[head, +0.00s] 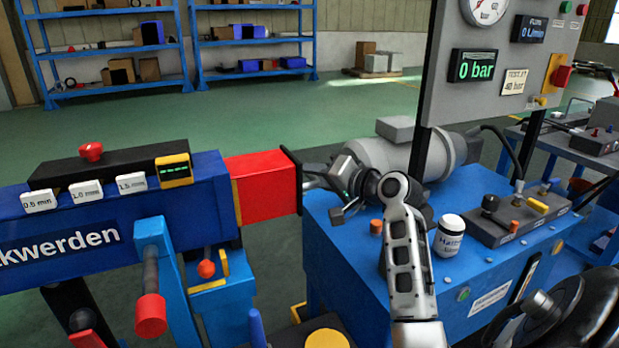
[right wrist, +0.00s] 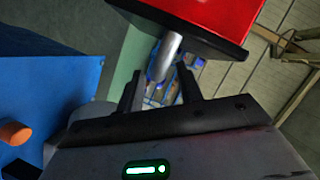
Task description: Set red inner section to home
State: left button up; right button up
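The red inner section (head: 264,184) sticks out of the right end of the blue outer boom (head: 120,215) and ends in a dark end plate (head: 293,180). In the right wrist view the red section (right wrist: 205,22) fills the top, and a grey round pin (right wrist: 166,57) projects from its dark end. My right gripper (head: 318,178) is at that end plate. Its fingers (right wrist: 160,88) are apart, with the pin's tip in line with the gap between them. I see no finger touching the pin. My left gripper is not in view.
A blue bench (head: 345,245) with a white labelled can (head: 449,235), a motor and a valve block (head: 505,215) stands beside my right arm. A grey gauge panel (head: 500,60) reads 0 bar. Red-tipped levers (head: 151,315) stand before the boom.

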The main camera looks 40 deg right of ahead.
aim_at(261, 186)
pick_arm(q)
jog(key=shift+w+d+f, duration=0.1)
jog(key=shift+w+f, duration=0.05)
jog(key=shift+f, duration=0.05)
pick_arm(e)
jog(key=shift+x, duration=1.5)
jog(key=shift+c, duration=0.4)
